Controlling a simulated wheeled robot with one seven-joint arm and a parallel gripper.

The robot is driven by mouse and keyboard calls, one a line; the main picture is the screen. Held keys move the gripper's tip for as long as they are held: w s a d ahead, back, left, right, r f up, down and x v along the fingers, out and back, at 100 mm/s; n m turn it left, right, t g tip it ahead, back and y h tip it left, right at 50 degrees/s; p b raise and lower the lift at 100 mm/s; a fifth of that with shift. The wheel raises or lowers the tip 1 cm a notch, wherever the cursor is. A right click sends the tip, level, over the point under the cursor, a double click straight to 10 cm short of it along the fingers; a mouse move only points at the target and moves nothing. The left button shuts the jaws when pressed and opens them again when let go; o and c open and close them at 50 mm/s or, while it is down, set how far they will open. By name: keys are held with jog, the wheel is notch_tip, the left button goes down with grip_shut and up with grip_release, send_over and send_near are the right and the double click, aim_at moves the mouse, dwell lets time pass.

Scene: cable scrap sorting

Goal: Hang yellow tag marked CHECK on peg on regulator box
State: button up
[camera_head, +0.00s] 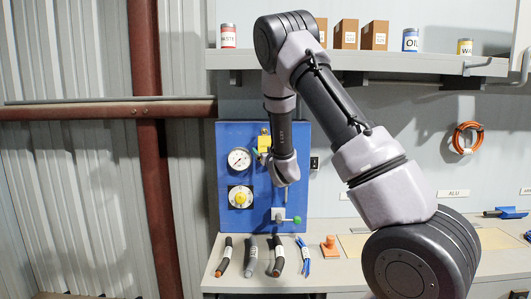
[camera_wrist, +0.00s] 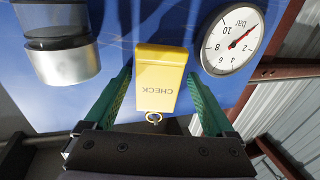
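The yellow tag (camera_wrist: 160,88) marked CHECK appears upside down in the wrist view, in front of the blue regulator box (camera_wrist: 120,20). A small brass ring (camera_wrist: 153,117) is at its end nearest my gripper, with a grey spot inside; I cannot tell whether this is the peg. My gripper's green fingers (camera_wrist: 160,98) stand on either side of the tag, with narrow gaps visible, so it looks open. In the head view, the yellow tag (camera_head: 264,144) shows partly beside my arm at the upper part of the blue box (camera_head: 230,133). My arm hides the rest.
A pressure gauge (camera_head: 239,159) is left of the tag; a metal-capped cylinder (camera_wrist: 65,65) is on its other side. A yellow knob (camera_head: 240,197) and green-handled valve (camera_head: 296,220) sit lower. Cable pieces (camera_head: 249,256) lie on the bench below; a shelf (camera_head: 400,64) is above.

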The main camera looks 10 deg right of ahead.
jog(key=shift+d, duration=0.25)
jog(key=s, duration=1.1)
jog(key=s+d+r+m+g+h, duration=0.2)
jog(key=s+d+r+m+g, duration=0.35)
jog(key=d+r, duration=0.2)
jog(key=s+a+r+g+y, duration=0.1)
jog(key=s+r+g, duration=0.2)
jog(key=s, duration=1)
jog(key=s+a+r+g+y, duration=0.1)
jog(key=s+a+r+g, duration=0.1)
jog(key=s, duration=1.2)
jog(key=shift+r+g+y, duration=0.4)
jog(key=shift+r+g, duration=0.15)
jog(key=shift+a+n, duration=0.1)
jog(key=shift+n, duration=0.15)
